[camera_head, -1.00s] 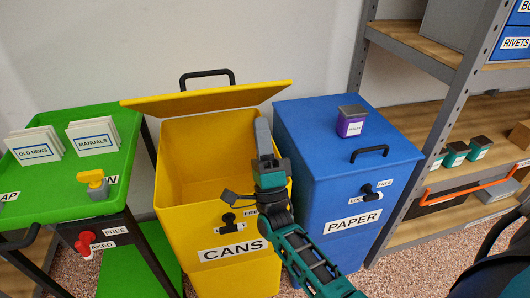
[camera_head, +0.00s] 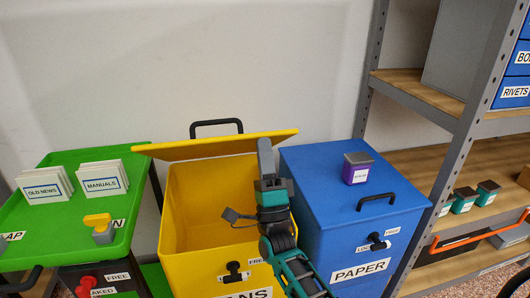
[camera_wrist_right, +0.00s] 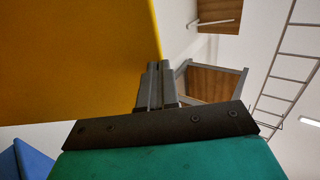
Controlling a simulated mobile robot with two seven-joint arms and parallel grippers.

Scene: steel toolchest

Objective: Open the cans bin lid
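The yellow cans bin (camera_head: 205,215) stands in the middle of the head view, its front label partly cut off at the bottom. Its yellow lid (camera_head: 200,148) is raised and tilted back, with a black handle (camera_head: 216,123) at the far edge. The bin's inside shows. My right gripper (camera_head: 265,155) points up at the bin's right side, its tips overlapping the lid's lower edge; contact cannot be told. In the wrist view its fingers (camera_wrist_right: 155,85) are together and hold nothing, beside a yellow panel (camera_wrist_right: 70,60). My left gripper is not in view.
A blue paper bin (camera_head: 340,220) with a purple box (camera_head: 357,168) on its closed lid stands close on the right. A metal shelf (camera_head: 455,120) is at the far right.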

